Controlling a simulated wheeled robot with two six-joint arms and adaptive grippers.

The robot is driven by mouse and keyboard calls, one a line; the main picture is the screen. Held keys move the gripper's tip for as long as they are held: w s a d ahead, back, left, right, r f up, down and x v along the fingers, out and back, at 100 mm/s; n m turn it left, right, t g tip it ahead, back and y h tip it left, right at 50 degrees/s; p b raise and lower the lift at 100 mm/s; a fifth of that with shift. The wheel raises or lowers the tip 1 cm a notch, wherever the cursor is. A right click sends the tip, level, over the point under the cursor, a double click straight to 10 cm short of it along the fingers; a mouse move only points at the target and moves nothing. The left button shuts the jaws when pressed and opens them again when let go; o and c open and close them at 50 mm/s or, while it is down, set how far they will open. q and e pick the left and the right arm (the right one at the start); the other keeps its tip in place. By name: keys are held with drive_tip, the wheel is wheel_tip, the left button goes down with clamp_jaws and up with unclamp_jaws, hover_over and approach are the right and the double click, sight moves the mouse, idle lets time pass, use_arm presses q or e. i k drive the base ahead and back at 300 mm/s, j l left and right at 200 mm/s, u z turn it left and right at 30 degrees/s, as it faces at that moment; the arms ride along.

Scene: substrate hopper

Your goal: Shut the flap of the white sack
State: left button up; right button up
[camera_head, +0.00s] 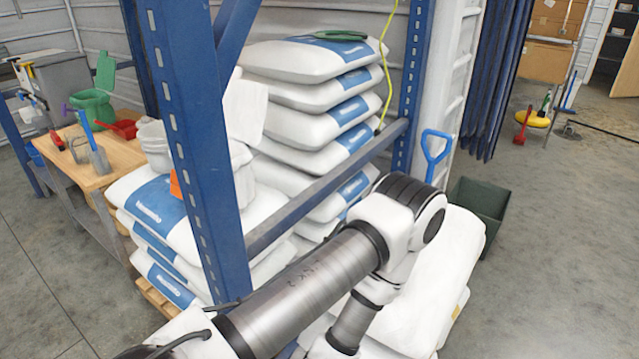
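A white open-looking sack (243,165) stands on the stacked bags at the left, partly hidden behind the blue rack post. A pale flap-like piece (245,108) stands up above it, raised and slightly tilted. A second large white sack (450,270) lies at the lower right, partly covered by my arm; no flap shows on it. One of my arms comes in from the lower left, bends at the centre right and turns down. Its gripper is out of sight, and no other gripper shows.
A blue rack post (190,120) and a grey crossbar (320,190) stand between me and the stacked sacks (315,95). A wooden bench (110,165) with tools is at left. A dark green bin (482,205) sits right.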

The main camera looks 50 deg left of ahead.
sight(245, 102)
drive_tip(key=j+u, duration=0.1)
drive_tip(key=u, duration=1.45)
